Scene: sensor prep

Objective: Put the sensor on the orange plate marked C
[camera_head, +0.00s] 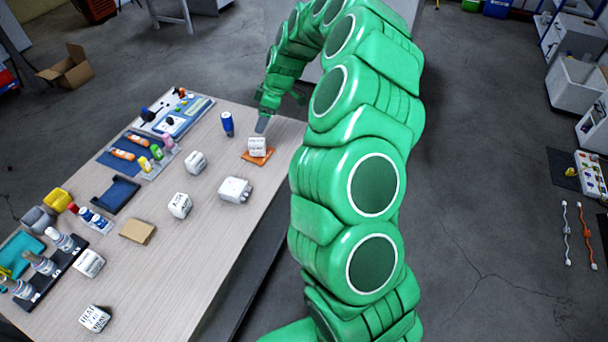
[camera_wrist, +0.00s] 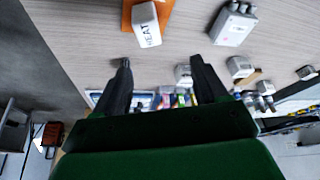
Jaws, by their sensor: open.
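The orange plate (camera_head: 264,159) lies near the table's right edge; no letter C is readable on it. A white block (camera_head: 257,145) stands on the plate. In the wrist view the block (camera_wrist: 147,27) shows the word HEAT, and part of the orange plate (camera_wrist: 127,14) shows beside it. A white housing with stubs (camera_head: 235,189) lies apart on the table, also in the wrist view (camera_wrist: 233,22). I cannot tell which thing is the sensor. My gripper (camera_wrist: 160,64) is open and empty, apart from the block. In the head view my arm hides part of it.
More white blocks (camera_head: 180,205) are spread over the table (camera_head: 200,250). A blue-capped item (camera_head: 227,124) stands near the plate. A tan pad (camera_head: 137,231), a dark blue tray (camera_head: 116,194) and a bottle rack (camera_head: 45,278) lie towards the left. Bare tabletop surrounds the plate.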

